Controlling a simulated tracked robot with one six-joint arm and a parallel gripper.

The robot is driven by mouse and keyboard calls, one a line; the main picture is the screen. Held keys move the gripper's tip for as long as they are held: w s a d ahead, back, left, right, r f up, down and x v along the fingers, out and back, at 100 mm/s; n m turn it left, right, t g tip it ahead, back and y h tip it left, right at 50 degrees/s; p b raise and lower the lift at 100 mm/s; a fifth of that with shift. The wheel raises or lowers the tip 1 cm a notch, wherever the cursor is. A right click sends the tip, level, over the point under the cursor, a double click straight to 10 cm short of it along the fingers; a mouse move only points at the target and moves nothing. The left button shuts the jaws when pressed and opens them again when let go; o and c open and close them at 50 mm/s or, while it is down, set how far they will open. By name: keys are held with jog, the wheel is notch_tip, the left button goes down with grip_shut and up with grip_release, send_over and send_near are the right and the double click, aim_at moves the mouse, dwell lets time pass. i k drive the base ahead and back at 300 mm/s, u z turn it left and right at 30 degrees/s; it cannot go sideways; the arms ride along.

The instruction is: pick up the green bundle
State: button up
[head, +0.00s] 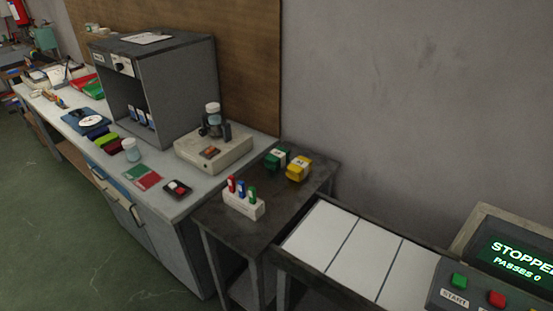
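A green bundle (276,159) with a white label sits at the back of the dark side table. A yellow bundle (299,168), also with a white label, sits just to its right, close beside it. Both look like small wrapped blocks. My gripper is not in view, so its place and state do not show.
A white holder (243,204) with red, blue and green items stands on the dark table (226,222) in front. Left is a workbench with a grey cabinet (187,83), a beige device (214,150) and small green and red blocks. A white-panelled surface (362,257) and control box (489,291) reading "STOPPED" are right.

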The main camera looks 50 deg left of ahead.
aim_at(278, 158)
jog(key=u, duration=2)
jog(key=k, duration=1.3)
jog(key=z, duration=0.25)
jog(key=i, duration=1.05)
jog(key=z, duration=0.25)
